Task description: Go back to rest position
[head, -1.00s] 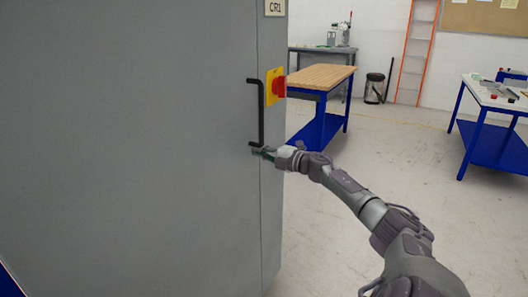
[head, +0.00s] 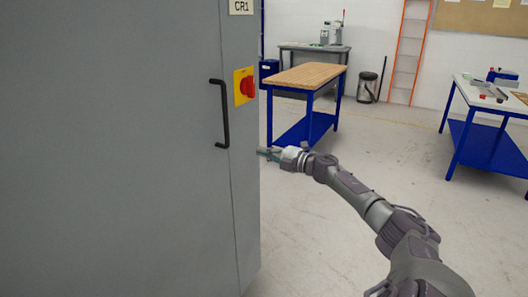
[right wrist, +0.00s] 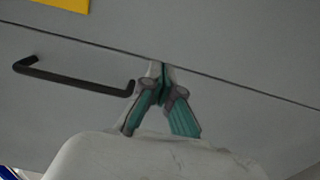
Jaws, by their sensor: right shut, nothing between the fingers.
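My right gripper (head: 268,153) is at the end of my outstretched right arm, just right of the grey cabinet's edge in the head view. It is shut and empty. In the right wrist view its teal fingertips (right wrist: 162,85) are together in front of the grey cabinet surface, apart from the black handle. My left gripper is not in view. The grey cabinet (head: 120,170) fills the left of the head view. Its black handle (head: 220,113) also shows in the right wrist view (right wrist: 75,76), left of the fingers.
A red switch on a yellow plate (head: 244,86) is on the cabinet beside the handle. A wooden-topped blue table (head: 306,76) stands behind, a second blue table (head: 490,140) at the right. A bin (head: 367,88) is at the back wall. The floor between is clear.

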